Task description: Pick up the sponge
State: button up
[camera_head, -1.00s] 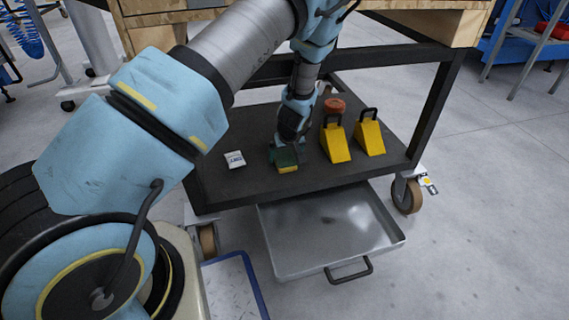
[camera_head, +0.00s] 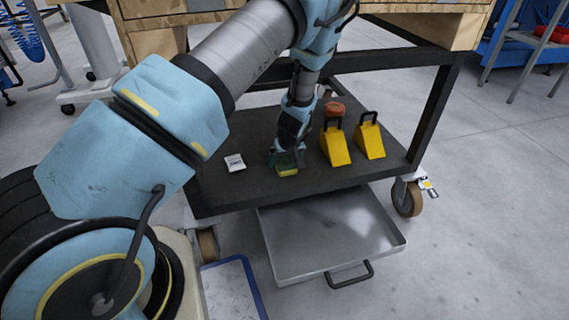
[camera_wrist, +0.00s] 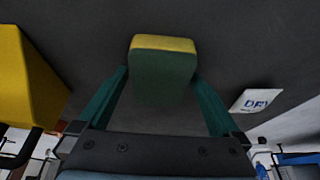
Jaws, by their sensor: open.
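The sponge (camera_head: 286,170) is a small block with a green face and a yellow layer. It lies on the dark lower shelf (camera_head: 225,197) of the cart. My gripper is open. In the head view my gripper (camera_head: 286,155) reaches down from above and partly hides the sponge.
A small white packet (camera_head: 235,163) lies left of the sponge. Two yellow wedges (camera_head: 335,148) (camera_head: 370,141) with black handles stand to the right, with a reddish-brown round object (camera_head: 334,109) behind. A metal tray (camera_head: 330,235) is below the shelf. Cart posts frame the shelf.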

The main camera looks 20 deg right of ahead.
aim_at(283, 157)
jog(key=shift+c, duration=0.2)
jog(key=c, duration=1.2)
jog(key=shift+c, duration=0.2)
jog(key=shift+r, duration=0.15)
jog(key=shift+r, duration=0.3)
notch_tip(283, 157, up, 4)
jog(key=shift+f+p, duration=0.25)
jog(key=shift+p, duration=0.75)
jog(key=s+a+p, duration=0.2)
jog(key=s+p, duration=0.1)
jog(key=s, duration=1.5)
jog(key=shift+f+p, duration=0.15)
jog(key=shift+p, duration=0.15)
